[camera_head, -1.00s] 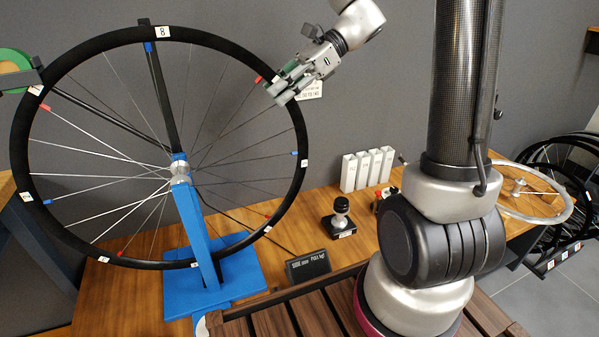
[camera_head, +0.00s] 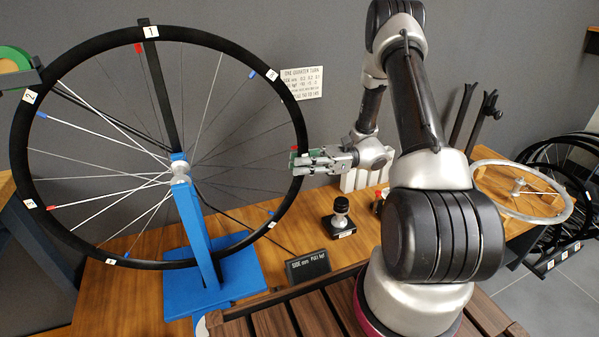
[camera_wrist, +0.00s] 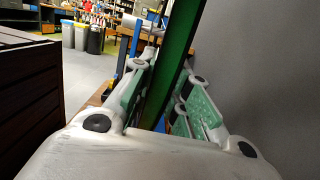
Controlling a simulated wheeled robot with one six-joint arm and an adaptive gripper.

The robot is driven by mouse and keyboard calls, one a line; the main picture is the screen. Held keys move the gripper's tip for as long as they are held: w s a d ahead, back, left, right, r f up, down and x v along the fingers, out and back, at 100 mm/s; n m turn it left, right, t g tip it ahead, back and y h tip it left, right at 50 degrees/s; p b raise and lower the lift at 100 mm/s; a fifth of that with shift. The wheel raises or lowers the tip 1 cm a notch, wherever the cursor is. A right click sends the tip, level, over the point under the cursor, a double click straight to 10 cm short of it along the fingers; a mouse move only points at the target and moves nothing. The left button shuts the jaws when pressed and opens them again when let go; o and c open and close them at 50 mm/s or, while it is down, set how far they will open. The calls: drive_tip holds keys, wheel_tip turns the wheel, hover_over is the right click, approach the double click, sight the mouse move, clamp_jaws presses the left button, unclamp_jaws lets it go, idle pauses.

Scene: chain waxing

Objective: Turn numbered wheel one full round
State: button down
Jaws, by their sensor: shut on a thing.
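The numbered wheel (camera_head: 19,150) is a large black-rimmed spoked wheel on a blue stand (camera_head: 196,225). Small white number tags sit around its rim, with tag 1 (camera_head: 151,32) at the top beside the black upright post. Red and blue marks also show near the rim. My gripper (camera_head: 299,160) is at the right side of the rim, about level with the hub, and is shut on it. In the wrist view, the rim (camera_wrist: 179,45) runs as a dark green band between the green-padded fingers of my gripper (camera_wrist: 163,85).
A white sign (camera_head: 301,83) is on the grey wall behind the wheel. White boxes (camera_head: 348,181), a black-knobbed stamp-like object (camera_head: 341,215) and a black label plate (camera_head: 307,266) stand on the wooden bench. A bare silver wheel (camera_head: 520,190) lies at right.

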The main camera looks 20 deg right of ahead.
drive_tip(key=c, duration=1)
unclamp_jaws()
drive_tip(key=shift+c, duration=0.2)
drive_tip(key=d+f, duration=0.1)
drive_tip(key=d, duration=0.9)
drive_tip(key=shift+f, duration=0.2)
